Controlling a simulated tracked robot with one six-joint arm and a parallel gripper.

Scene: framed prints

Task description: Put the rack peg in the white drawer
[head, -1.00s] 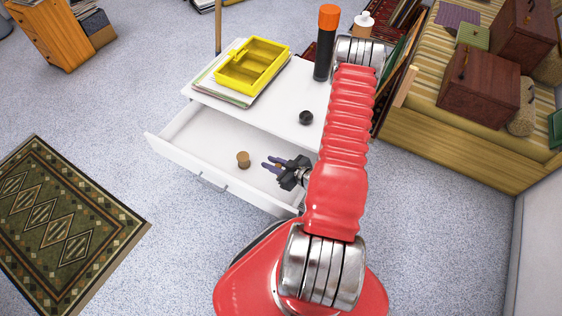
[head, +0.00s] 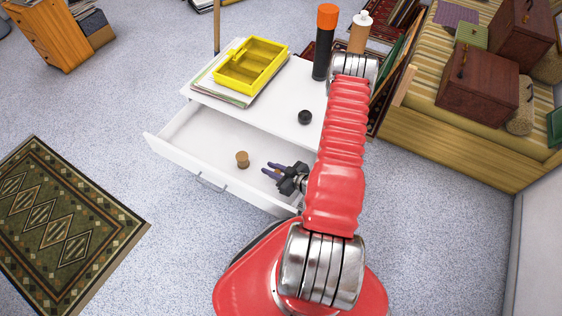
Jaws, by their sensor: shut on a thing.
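The white drawer (head: 190,137) is pulled open from the white cabinet and its inside shows. My gripper (head: 271,171) is over the right part of the drawer, fingers pointing left. It is shut on a small brown thing, mostly hidden between the dark fingers, which I take to be the rack peg. Whether it touches the drawer floor is unclear. A short brown, cork-like piece (head: 242,159) stands in the drawer, just left of the fingertips and apart from them.
On the cabinet top (head: 285,110) are a yellow tray (head: 250,65) on papers, a black knob-like piece (head: 305,117) and a dark bottle with an orange cap (head: 325,42). A striped bench (head: 450,110) with boxes is at right. A patterned rug (head: 65,225) lies at left.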

